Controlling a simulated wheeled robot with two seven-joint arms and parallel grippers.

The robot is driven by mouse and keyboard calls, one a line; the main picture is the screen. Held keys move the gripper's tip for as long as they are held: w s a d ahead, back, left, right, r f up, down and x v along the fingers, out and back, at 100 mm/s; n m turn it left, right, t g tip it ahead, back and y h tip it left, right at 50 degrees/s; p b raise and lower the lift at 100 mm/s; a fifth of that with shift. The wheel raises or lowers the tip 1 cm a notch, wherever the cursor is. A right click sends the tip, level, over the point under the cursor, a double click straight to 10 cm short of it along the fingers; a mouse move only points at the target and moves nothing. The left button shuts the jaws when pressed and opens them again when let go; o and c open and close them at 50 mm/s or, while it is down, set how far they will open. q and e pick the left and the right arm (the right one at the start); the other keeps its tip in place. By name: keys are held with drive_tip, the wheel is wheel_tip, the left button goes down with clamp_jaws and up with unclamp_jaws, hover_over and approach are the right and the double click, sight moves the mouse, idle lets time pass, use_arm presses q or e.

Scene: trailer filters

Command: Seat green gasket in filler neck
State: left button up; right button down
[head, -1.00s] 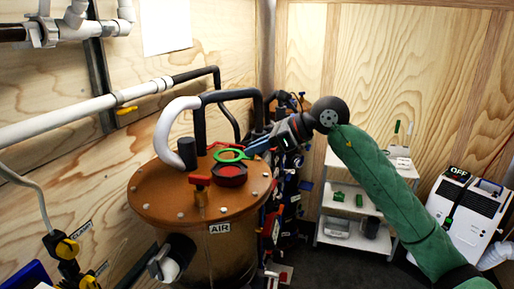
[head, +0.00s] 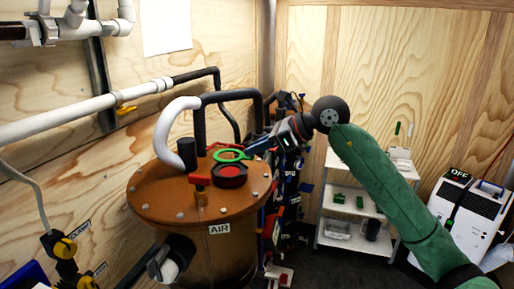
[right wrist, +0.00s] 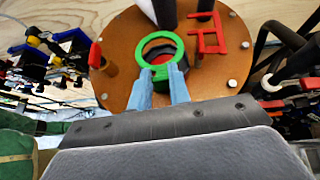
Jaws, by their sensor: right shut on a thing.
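The green gasket (head: 231,155) is a ring held by my right gripper (head: 254,150), which reaches in from the right over the brown tank lid (head: 155,200). In the right wrist view the gripper's blue fingers (right wrist: 161,88) are shut on the near edge of the gasket (right wrist: 178,42). The filler neck (head: 231,178) is the dark round opening with a red inside on the lid. In the head view the gasket appears just behind and above it. In the right wrist view the neck (right wrist: 158,72) is partly hidden beneath the ring. My left gripper is not in view.
A red-handled valve (head: 200,182) stands left of the neck. A black post (head: 187,152), a white curved hose (head: 170,130) and black pipes rise behind. A white shelf cart (head: 350,215) and a white unit marked OFF (head: 468,215) stand at right.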

drive_tip(key=shift+b, duration=0.45)
idle(0.6)
drive_tip(key=shift+f+b, duration=1.85)
drive_tip(key=shift+f, duration=0.2)
drive_tip(key=c, duration=1.2)
unclamp_jaws()
drive_tip(key=shift+c, duration=0.2)
drive_tip(key=b+v, duration=0.2)
drive_tip(key=v, duration=0.6)
drive_tip(key=shift+a, duration=0.1)
